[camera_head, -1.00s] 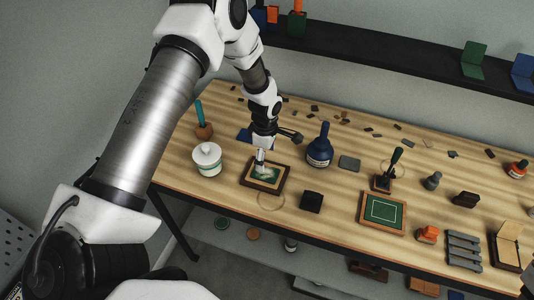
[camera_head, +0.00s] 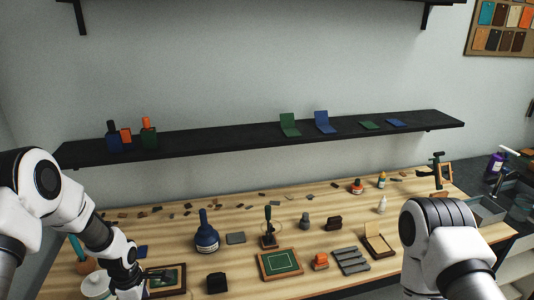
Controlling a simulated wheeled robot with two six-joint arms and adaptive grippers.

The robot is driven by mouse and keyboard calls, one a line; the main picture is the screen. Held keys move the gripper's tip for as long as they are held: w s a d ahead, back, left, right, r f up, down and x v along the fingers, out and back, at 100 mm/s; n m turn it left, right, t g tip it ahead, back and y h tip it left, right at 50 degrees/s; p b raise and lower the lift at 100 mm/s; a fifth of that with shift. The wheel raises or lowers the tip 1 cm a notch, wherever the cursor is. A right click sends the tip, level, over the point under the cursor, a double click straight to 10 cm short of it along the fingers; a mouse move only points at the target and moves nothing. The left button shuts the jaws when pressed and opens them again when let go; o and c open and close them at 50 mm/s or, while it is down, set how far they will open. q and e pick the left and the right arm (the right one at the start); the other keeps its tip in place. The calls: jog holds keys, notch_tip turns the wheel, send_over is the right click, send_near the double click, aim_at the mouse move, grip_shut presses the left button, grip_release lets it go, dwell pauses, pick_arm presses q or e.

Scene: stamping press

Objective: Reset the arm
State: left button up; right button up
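My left arm comes in from the left, and its gripper (camera_head: 146,288) is low at the left front of the table, by a wood-framed green pad (camera_head: 172,280). Its fingertips are too small and cut off to tell whether they are open or shut, or whether they touch the pad. My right arm (camera_head: 440,235) is in the right foreground as a white and grey joint. I do not make out its gripper.
The wooden table (camera_head: 330,220) holds a blue bottle (camera_head: 206,237), a dark-handled stamp (camera_head: 268,236), a framed green board (camera_head: 281,263), a grey ridged rack (camera_head: 352,260) and an open box (camera_head: 378,242). A black shelf (camera_head: 230,132) runs above. Grey bins (camera_head: 487,208) stand right.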

pick_arm(q)
jog(key=s+d+f+m+b, duration=0.4)
jog(key=s+f+m+b, duration=0.3)
jog(key=s+f+m, duration=0.3)
jog(key=s+d+f+m+b, duration=0.4)
jog(key=s+f+m+b, duration=0.3)
jog(key=s, duration=1)
notch_tip(320, 180, down, 6)
jog(key=m, duration=0.3)
jog(key=shift+s+d+f+b, duration=0.15)
jog(key=shift+s+f+b, duration=0.1)
jog(key=shift+b, duration=0.1)
